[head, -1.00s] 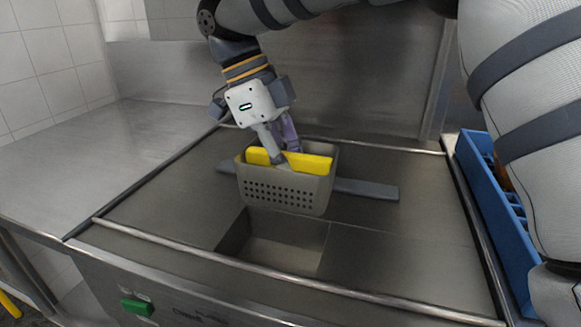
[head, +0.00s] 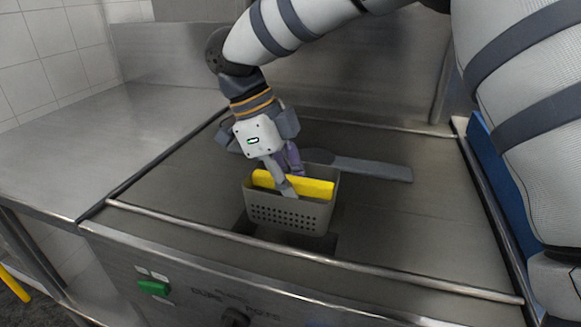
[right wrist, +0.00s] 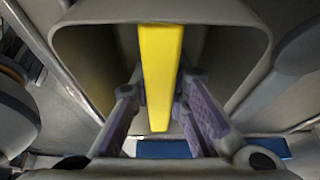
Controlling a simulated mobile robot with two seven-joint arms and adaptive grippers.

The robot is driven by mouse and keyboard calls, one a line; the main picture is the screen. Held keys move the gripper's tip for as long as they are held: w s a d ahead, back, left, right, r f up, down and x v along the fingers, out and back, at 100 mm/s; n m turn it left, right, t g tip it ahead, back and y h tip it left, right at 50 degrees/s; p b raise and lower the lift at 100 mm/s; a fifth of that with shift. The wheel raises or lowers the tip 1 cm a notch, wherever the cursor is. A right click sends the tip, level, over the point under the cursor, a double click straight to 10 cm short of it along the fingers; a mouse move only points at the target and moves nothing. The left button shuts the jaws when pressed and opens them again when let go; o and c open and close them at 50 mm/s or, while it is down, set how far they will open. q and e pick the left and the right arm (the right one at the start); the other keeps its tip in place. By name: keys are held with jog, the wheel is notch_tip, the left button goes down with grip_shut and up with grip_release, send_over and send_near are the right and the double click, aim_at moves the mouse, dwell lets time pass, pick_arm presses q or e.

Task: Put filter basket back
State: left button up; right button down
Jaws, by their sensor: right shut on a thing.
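The filter basket is a grey box with holes in its front wall (head: 290,217) and a yellow bar handle (head: 315,187) across its top. My right gripper (head: 284,178) is shut on the yellow handle, its fingers reaching down into the basket. In the right wrist view the yellow handle (right wrist: 160,70) runs between the two fingers, with the basket wall (right wrist: 85,45) around it. The basket is upright over the rectangular opening (head: 322,247) in the steel top and hides most of it. I cannot tell whether its bottom has entered the opening. My left gripper is not in view.
A flat grey bar with a rounded end (head: 370,168) lies behind the basket. Metal rails (head: 250,245) edge the steel top. A blue crate (head: 480,145) stands at the right, partly hidden by my arm. A green switch (head: 153,287) is on the front panel. The left counter (head: 90,140) is clear.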

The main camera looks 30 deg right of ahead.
aim_at(266, 174)
jog(key=shift+f, duration=4.2)
jog(key=c, duration=1.5)
grip_release()
jog(key=shift+o, duration=0.2)
jog(key=v, duration=1.2)
